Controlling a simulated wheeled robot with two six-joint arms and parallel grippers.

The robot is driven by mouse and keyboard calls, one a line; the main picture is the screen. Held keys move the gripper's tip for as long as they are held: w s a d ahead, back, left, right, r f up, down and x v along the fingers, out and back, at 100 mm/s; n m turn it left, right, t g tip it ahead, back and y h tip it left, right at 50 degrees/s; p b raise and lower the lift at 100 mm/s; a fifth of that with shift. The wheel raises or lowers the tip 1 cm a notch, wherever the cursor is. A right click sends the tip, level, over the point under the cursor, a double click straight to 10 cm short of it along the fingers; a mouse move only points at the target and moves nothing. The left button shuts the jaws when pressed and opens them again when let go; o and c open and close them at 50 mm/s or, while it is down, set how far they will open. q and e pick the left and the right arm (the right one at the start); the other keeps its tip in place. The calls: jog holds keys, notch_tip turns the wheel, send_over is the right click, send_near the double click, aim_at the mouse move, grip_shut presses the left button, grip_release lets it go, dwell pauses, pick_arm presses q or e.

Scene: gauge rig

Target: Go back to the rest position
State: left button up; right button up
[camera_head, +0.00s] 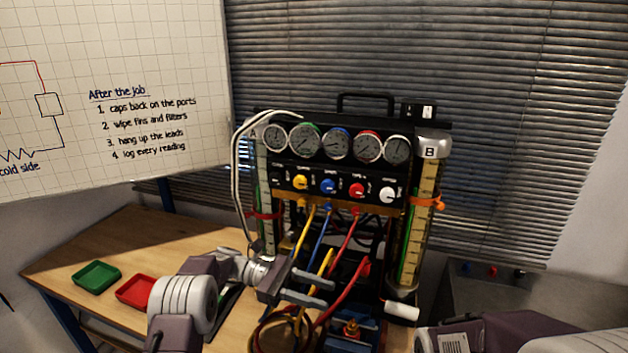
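My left gripper (331,294) reaches in from the left and stands in front of the lower part of the gauge rig (340,187). Its two grey fingers are apart, with a gap between them, and I see nothing clasped there. Yellow and red hoses pass close behind and beside the fingertips; I cannot tell whether they touch. My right arm (520,335) comes in at the bottom right edge. Its fingers do not show.
The rig has several dials, coloured knobs and hanging hoses. A green tray (97,277) and a red tray (136,291) lie on the wooden table (150,240) at left. A whiteboard (110,80) stands behind. A dark grey surface (500,290) is at right.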

pick_arm(q)
jog(key=s+r+y, duration=0.3)
jog(key=s+r, duration=0.1)
jog(key=s, duration=0.3)
jog(key=s+a+f+m+t+y, duration=0.2)
jog(key=s+a+f+m+y, duration=0.1)
jog(key=s+a+f+y, duration=0.35)
jog(key=s+a+f+m+t+y, duration=0.2)
jog(key=a+f+m+y, duration=0.1)
jog(key=a+f+m, duration=0.1)
jog(key=s+a+f+m+t+y, duration=0.2)
jog(key=a+f+m, duration=0.3)
jog(key=a, duration=0.3)
jog(key=shift+s+f+t+y, duration=0.3)
jog(key=shift+f+t+y, duration=0.3)
jog(key=shift+f+y, duration=0.25)
